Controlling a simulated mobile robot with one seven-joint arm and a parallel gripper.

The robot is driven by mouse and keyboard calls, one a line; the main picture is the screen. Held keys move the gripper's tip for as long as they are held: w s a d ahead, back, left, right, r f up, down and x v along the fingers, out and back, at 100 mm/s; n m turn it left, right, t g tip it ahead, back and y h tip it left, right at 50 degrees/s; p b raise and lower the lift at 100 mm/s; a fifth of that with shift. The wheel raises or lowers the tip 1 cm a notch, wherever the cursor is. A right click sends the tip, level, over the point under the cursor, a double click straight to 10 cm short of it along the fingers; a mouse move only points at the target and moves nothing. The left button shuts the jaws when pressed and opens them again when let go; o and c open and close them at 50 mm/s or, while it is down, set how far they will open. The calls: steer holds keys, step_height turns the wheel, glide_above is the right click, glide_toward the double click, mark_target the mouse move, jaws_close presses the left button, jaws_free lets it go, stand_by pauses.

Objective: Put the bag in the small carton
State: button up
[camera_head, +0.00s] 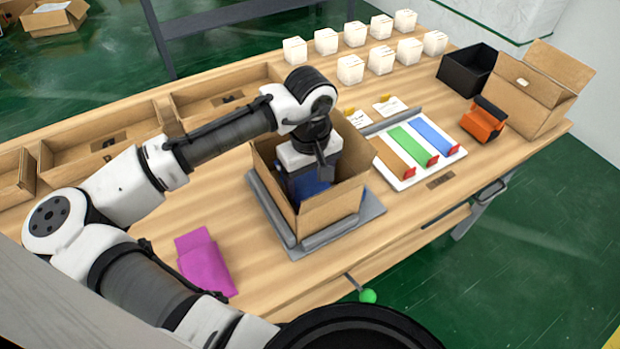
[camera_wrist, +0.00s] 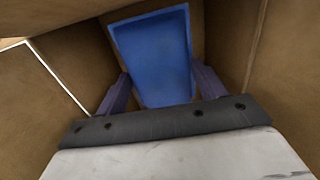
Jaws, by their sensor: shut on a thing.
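A small open carton (camera_head: 327,213) stands on a grey platform (camera_head: 279,233) near the middle of the table. My gripper (camera_head: 310,185) reaches down inside the carton. A blue bag (camera_head: 311,188) shows low in the carton, partly hidden by my wrist and the carton's walls. In the wrist view the same blue bag (camera_wrist: 154,58) sits between the two fingers of my gripper (camera_wrist: 158,88), which are shut on it. Brown carton walls surround it there. Whether the bag touches the carton's floor cannot be told.
A magenta bag (camera_head: 204,262) lies on the table left of the carton. A white tray with coloured strips (camera_head: 411,150), an orange tape dispenser (camera_head: 483,120), a black box (camera_head: 467,70) and a larger open carton (camera_head: 541,88) are to the right. Several white boxes (camera_head: 351,69) stand behind.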

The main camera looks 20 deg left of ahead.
mark_target(310, 179)
steer(key=shift+f, duration=0.5)
steer(key=shift+f, duration=0.1)
steer(key=shift+f, duration=0.5)
steer(key=o, duration=1)
steer(key=shift+r, duration=0.1)
step_height(310, 179, up, 13)
steer(key=shift+r+b, duration=0.1)
steer(key=shift+b, duration=0.5)
